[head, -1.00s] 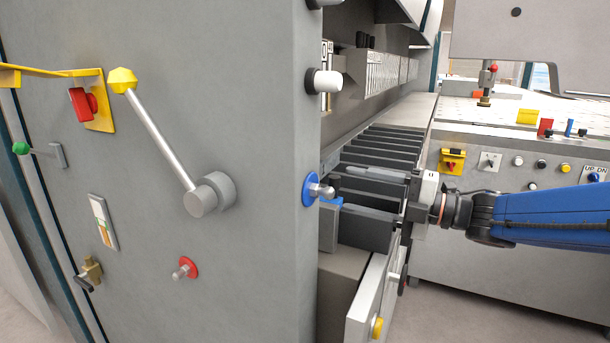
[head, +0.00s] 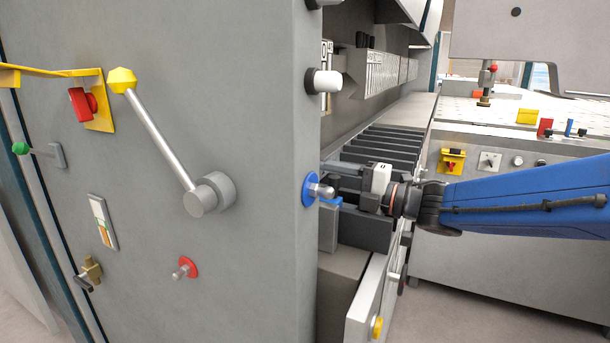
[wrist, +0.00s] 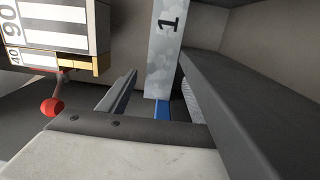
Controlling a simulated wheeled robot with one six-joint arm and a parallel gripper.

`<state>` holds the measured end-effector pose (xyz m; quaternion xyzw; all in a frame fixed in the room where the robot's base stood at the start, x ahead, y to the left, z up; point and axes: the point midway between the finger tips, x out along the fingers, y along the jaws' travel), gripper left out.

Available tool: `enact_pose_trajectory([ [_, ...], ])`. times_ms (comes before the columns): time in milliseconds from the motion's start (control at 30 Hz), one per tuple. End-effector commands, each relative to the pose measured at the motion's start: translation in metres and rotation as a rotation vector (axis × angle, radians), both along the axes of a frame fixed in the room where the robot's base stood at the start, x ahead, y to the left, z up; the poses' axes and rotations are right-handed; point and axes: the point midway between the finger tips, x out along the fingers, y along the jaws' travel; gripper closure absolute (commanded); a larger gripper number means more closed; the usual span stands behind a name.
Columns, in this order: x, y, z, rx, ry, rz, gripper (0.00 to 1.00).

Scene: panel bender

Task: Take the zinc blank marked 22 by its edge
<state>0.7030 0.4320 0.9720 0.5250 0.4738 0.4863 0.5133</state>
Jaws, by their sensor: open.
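A mottled zinc sheet (wrist: 165,50) stands upright in the wrist view, ahead of my gripper. Its visible mark reads 1; I see no 22 in any view. My gripper (wrist: 158,92) is open, with one dark finger left of the sheet's line and a ribbed grey finger pad to the right. The sheet's lower edge lies ahead of or between the fingers; I cannot tell which. In the head view my gripper (head: 338,174) reaches left beside the grey cabinet's edge, its tips partly hidden.
A large dark slat (wrist: 245,110) is close on the right in the wrist view. A striped box marked 90 and 40 (wrist: 55,30) and a red knob (wrist: 52,107) are at left. In the head view, a blue-ringed knob (head: 311,190) is near my gripper, and dark slats (head: 390,145) lie behind.

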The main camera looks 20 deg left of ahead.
Motion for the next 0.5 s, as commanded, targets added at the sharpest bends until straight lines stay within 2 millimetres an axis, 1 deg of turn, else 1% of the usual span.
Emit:
enact_pose_trajectory([
  [167, 0.0002, -0.0002, 0.0, 0.0, 0.0, 0.0, 0.42],
  [200, 0.0002, -0.0003, 0.0, 0.0, 0.0, 0.0, 0.51],
  [267, 0.0002, -0.0003, 0.0, 0.0, 0.0, 0.0, 0.66],
  [300, 0.0002, -0.0004, 0.0, 0.0, 0.0, 0.0, 0.75],
  [367, 0.0002, -0.0004, 0.0, 0.0, 0.0, 0.0, 0.9],
  [400, 0.0001, -0.0004, 0.0, 0.0, 0.0, 0.0, 0.99],
  [500, 0.0001, -0.0005, 0.0007, 0.001, -0.001, 0.0, 1.0],
])
